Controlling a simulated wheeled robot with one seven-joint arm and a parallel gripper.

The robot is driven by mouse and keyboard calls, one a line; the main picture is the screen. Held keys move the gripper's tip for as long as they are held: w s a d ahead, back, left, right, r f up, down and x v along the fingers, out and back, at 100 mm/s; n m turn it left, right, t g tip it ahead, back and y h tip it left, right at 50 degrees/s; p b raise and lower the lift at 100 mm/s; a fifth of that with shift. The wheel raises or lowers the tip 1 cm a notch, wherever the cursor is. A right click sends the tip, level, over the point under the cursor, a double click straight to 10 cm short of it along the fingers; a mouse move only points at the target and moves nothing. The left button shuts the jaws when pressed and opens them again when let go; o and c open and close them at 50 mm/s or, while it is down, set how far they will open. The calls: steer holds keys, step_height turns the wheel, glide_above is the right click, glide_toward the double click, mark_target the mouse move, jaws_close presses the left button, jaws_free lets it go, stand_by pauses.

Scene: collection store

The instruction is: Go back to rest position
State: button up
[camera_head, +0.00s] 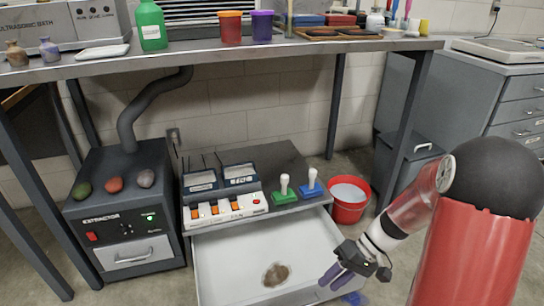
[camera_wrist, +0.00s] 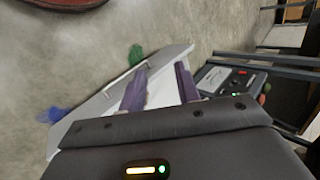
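My gripper (camera_head: 330,277) is at the lower right of the head view, at the end of my bent arm. It is over the right front part of a white open tray or drawer (camera_head: 225,262). In the wrist view its two purple fingers (camera_wrist: 160,72) stand apart, with nothing held between them. The tray's white surface (camera_wrist: 162,88) shows beyond the fingers. A round brown item (camera_head: 276,274) lies in the tray, left of and apart from the gripper.
A blue item (camera_head: 352,298) lies just below the gripper; the wrist view shows green (camera_wrist: 136,55) and blue (camera_wrist: 54,115) items beside the tray. A red bucket (camera_head: 349,200) stands behind. The dark extractor (camera_head: 125,222) is left. A workbench (camera_head: 200,58) spans above.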

steer(key=s+r+m+t+h+p, duration=0.1)
steer(key=s+r+t+h, duration=0.3)
steer(key=r, duration=0.7)
steer(key=s+r+m+t+h+p, duration=0.1)
steer(key=s+r+t+h+p, duration=0.1)
steer(key=s+r+t+h, duration=0.2)
steer(key=v, duration=0.8)
steer(key=shift+r, duration=0.4)
steer(key=shift+w+d, duration=0.1)
steer(key=shift+d, duration=0.05)
